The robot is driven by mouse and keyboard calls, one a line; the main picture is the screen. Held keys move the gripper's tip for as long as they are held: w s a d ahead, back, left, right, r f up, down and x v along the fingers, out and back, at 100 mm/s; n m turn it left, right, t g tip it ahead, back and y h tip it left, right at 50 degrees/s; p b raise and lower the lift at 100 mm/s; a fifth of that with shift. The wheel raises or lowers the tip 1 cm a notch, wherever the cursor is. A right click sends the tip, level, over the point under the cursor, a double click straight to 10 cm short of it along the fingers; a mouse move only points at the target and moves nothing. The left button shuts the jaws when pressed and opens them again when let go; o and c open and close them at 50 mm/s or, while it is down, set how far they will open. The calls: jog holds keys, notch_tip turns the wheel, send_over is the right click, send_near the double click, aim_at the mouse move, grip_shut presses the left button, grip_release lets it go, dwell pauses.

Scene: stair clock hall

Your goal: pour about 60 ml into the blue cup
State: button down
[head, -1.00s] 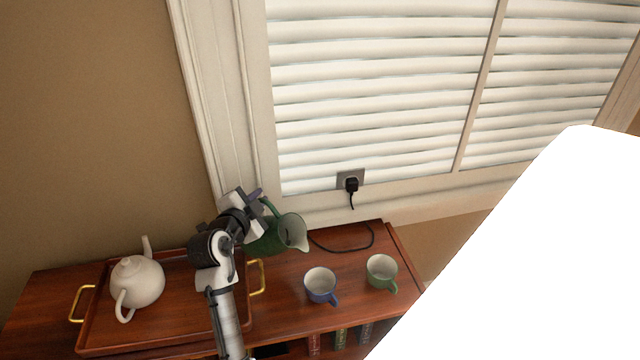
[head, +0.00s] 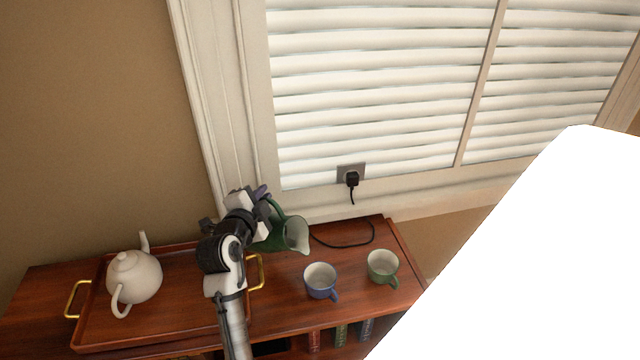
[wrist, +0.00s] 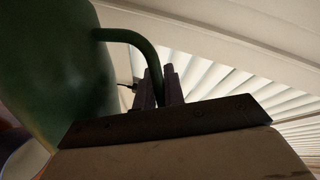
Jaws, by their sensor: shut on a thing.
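The blue cup (head: 321,281) stands upright on the wooden cabinet top, its pale inside empty as far as I can see. My gripper (head: 262,198) is shut on the handle of a green pitcher (head: 291,234). The pitcher is tilted, its mouth facing right and toward the camera, up and to the left of the blue cup. No stream of liquid shows. In the wrist view my gripper (wrist: 160,88) closes around the green handle, with the pitcher's body (wrist: 45,70) at left. The pitcher's contents are not visible.
A green cup (head: 382,267) stands right of the blue cup. A white teapot (head: 134,277) sits on a wooden tray (head: 180,318) with brass handles at left. A black cord (head: 345,243) lies behind the cups below a wall plug. A blank white shape covers the lower right.

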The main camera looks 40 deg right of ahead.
jog(key=shift+s+f+b, duration=0.15)
jog(key=shift+s+b, duration=0.1)
jog(key=shift+b, duration=0.1)
jog(key=shift+s+d+r+m+t, duration=0.2)
jog(key=shift+s+m+t, duration=0.1)
jog(key=shift+s+m, duration=0.25)
dwell(2.1)
jog(key=w+p, duration=0.1)
jog(key=w+r+n+p, duration=0.1)
jog(key=w+n+g+p, duration=0.1)
jog(key=shift+a+r, duration=0.3)
jog(key=shift+a, duration=0.1)
jog(key=f, duration=0.1)
jog(key=w+f+n+g, duration=0.1)
jog(key=f+n, duration=0.1)
jog(key=shift+w+a+n+g+y, duration=0.2)
jog(key=shift+w+n+g+y, duration=0.1)
jog(key=shift+w, duration=0.1)
jog(key=shift+w+f, duration=0.25)
jog(key=shift+w, duration=0.1)
jog(key=shift+w+a+n, duration=0.1)
jog(key=shift+n, duration=0.15)
dwell(0.8)
